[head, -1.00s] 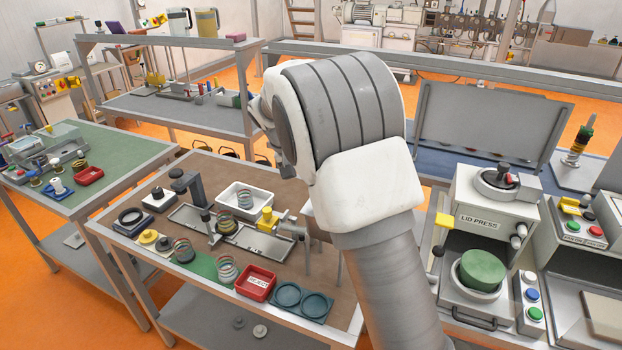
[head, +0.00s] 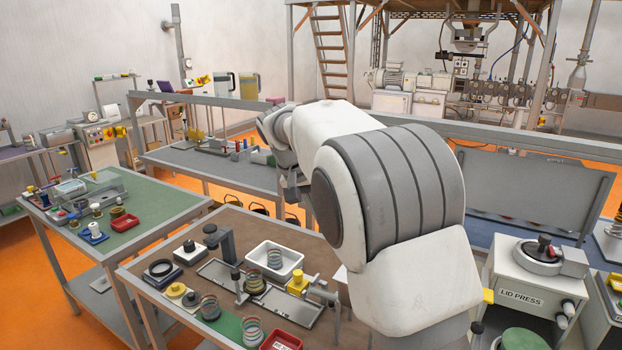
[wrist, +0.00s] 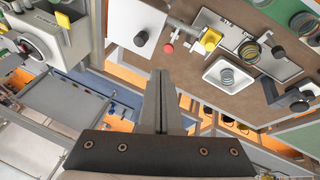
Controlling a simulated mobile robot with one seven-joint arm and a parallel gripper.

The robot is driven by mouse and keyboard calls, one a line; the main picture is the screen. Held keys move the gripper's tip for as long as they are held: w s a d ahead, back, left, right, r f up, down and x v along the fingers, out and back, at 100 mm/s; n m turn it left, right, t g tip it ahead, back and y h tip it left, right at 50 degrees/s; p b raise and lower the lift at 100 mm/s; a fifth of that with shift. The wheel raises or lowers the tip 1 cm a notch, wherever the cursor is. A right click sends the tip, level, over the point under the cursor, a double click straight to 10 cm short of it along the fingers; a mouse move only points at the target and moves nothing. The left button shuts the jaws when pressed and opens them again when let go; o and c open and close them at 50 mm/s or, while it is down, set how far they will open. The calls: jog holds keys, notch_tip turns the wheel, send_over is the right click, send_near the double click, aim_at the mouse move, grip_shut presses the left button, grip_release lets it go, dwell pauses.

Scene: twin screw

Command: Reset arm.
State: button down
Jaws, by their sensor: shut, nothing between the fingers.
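My gripper (wrist: 162,80) shows in the wrist view with its two fingers together, shut and empty. It points over the gap between the brown-topped bench (wrist: 190,68) and the lid press (wrist: 48,35). In the head view my white and grey arm fills the middle and reaches toward the back left.
The brown bench (head: 228,232) holds coil springs, a white tray (head: 273,262), a red bin (head: 282,340) and a fixture. A green-topped bench (head: 150,207) stands left, a grey shelf bench (head: 215,165) behind. The lid press (head: 522,285) stands right.

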jog(key=s+d+r+n+y+b, duration=0.1)
jog(key=s+d+r, duration=0.1)
jog(key=s+d, duration=0.5)
jog(key=s+d+r+y, duration=0.2)
jog(key=s+d+r, duration=0.1)
jog(key=s, duration=0.7)
jog(key=s+f+t, duration=0.1)
jog(key=s+f, duration=0.2)
jog(key=s, duration=0.5)
jog(key=s+d+f+n+t, duration=0.1)
jog(key=s+f, duration=0.2)
jog(key=s, duration=0.5)
jog(key=shift+s+d+f+n+t+y+b, duration=0.3)
jog(key=shift+s+f+t+y+b, duration=0.05)
jog(key=shift+t+y+b, duration=0.1)
